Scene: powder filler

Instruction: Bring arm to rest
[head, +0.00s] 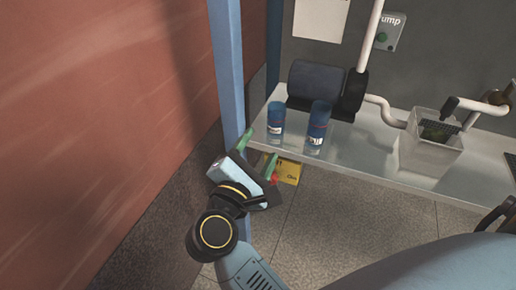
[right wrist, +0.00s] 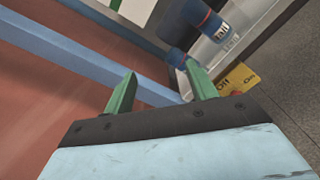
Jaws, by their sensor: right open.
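My right gripper (head: 257,151) is near the front left corner of the light shelf (head: 380,165), beside a blue post. Its two green fingers are apart with nothing between them, as the right wrist view (right wrist: 160,72) also shows. My right arm is bent at the elbow, low in the head view. My left gripper is not in view.
Two blue jars (head: 276,118) stand on the shelf near a dark machine (head: 315,82). A yellow On/Off panel (head: 289,172) is below the shelf edge, behind the gripper. A clear box (head: 430,150) stands farther right. A blue post (head: 228,65) and red wall (head: 100,110) are left.

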